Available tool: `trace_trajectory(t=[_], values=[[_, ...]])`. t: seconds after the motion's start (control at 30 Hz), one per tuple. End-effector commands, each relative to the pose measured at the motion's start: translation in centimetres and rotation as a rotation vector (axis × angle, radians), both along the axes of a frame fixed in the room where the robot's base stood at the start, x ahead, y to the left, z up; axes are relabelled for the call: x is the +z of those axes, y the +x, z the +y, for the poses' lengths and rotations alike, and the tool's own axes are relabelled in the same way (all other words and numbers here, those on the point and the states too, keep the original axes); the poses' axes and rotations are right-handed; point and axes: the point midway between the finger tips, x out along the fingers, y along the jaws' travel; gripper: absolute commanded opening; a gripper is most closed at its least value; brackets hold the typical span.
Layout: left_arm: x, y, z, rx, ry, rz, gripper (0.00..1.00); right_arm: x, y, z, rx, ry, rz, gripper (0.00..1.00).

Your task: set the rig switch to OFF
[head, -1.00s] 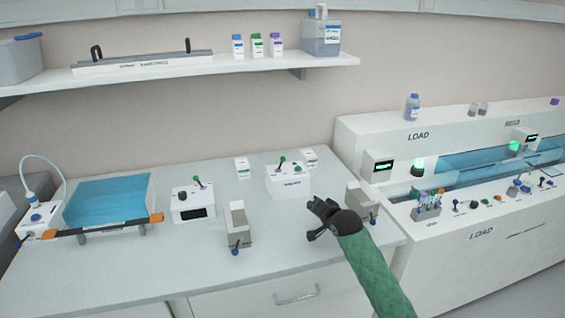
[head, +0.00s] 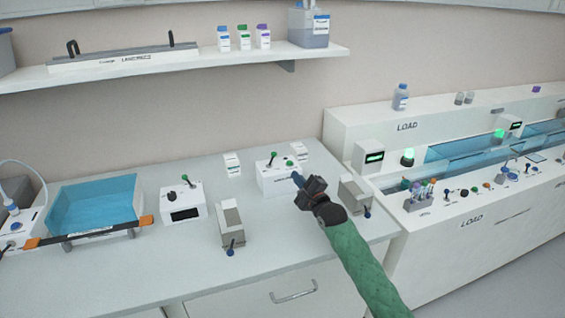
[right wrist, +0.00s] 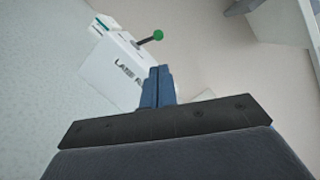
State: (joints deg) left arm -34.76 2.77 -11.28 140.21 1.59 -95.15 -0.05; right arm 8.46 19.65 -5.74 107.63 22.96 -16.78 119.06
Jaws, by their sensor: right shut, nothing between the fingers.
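A white box (head: 279,180) with a green-tipped lever (head: 272,157) and a green knob beside it stands on the bench. In the right wrist view the box (right wrist: 118,72) bears a partly hidden label starting "LANE", and its lever (right wrist: 150,38) leans to the right with a green ball on its end. My right gripper (head: 297,177) is at the box's front right corner. Its blue fingers (right wrist: 160,84) are shut and empty, below the lever in the wrist view and apart from it. I cannot read any OFF mark. My left gripper is not in view.
Another white box (head: 182,207) with a dark display and a green-tipped lever stands to the left. Grey holders (head: 231,224) and (head: 352,196) stand in front and at right. A blue tray (head: 92,205) is at far left. The bench front is clear.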

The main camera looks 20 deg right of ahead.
Motion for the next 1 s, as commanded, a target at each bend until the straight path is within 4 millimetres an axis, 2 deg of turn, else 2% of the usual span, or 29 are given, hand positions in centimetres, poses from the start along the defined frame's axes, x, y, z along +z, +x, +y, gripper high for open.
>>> trace_trajectory(t=[0.47,0.77,0.83,0.9,1.0], values=[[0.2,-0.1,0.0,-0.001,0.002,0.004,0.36,0.2,0.5,0.1,0.001,0.006,0.002,0.0],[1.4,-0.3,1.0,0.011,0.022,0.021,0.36,0.7,4.3,0.9,0.001,0.005,0.002,0.0],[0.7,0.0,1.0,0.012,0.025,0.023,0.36,0.8,5.3,1.1,0.001,0.003,0.003,0.0],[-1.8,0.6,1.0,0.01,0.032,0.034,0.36,1.0,6.4,1.4,0.001,0.005,0.002,0.0],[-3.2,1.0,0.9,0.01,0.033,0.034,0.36,1.1,7.6,1.6,0.0,0.004,0.002,0.0]])
